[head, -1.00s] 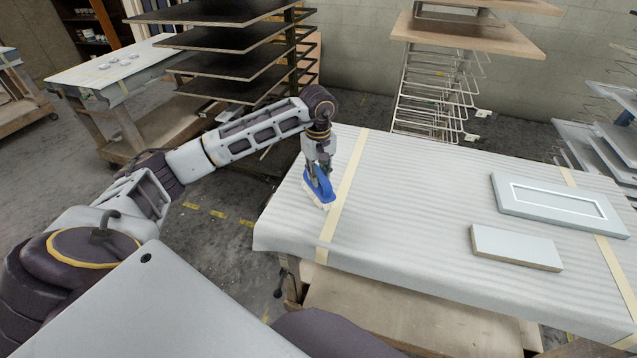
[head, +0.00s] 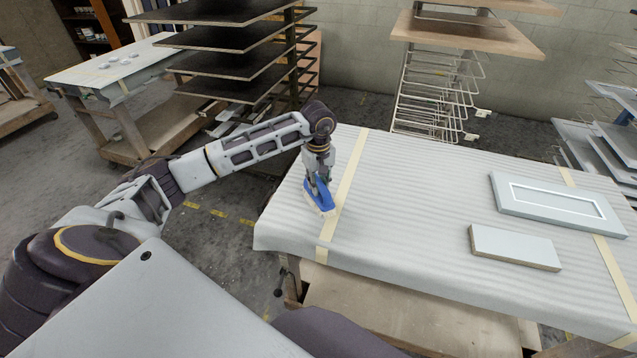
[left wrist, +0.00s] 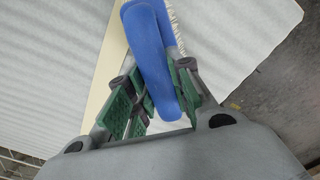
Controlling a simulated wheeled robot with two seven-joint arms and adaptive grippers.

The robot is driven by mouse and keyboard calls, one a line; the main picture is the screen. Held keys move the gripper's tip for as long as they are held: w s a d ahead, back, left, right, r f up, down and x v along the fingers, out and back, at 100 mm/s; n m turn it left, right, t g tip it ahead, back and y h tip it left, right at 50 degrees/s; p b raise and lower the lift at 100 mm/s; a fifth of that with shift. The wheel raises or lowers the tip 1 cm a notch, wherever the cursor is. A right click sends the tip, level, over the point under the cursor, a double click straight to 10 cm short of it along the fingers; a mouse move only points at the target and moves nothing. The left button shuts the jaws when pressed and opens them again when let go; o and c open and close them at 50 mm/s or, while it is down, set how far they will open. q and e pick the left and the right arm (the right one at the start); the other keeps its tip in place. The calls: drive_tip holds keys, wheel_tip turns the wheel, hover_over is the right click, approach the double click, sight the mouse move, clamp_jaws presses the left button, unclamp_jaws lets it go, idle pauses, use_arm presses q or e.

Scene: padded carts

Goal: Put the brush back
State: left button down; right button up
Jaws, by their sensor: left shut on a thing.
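The brush (head: 319,197) has a blue body and pale bristles. It is at the left end of the padded cart top (head: 420,190), beside a cream tape strip. My left gripper (head: 317,182) is shut on the brush from above. In the left wrist view the blue brush handle (left wrist: 152,60) lies between the green-padded fingers (left wrist: 155,108), with white bristles along its right side. I cannot tell whether the bristles touch the padding. My right gripper is not in view.
A framed grey panel (head: 555,205) and a smaller plain panel (head: 515,247) lie on the cart's right part. The middle of the cart top is clear. A dark shelf rack (head: 235,62) stands behind my left arm.

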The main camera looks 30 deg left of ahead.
use_arm(q)
drive_tip(key=shift+f, duration=0.1)
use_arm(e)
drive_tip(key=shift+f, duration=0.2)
use_arm(q)
drive_tip(key=c, duration=1.3)
unclamp_jaws()
drive_tip(key=shift+c, duration=0.2)
drive_tip(key=shift+o, duration=0.3)
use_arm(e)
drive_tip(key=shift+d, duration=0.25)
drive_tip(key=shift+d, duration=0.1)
use_arm(q)
drive_tip(key=shift+r, duration=0.2)
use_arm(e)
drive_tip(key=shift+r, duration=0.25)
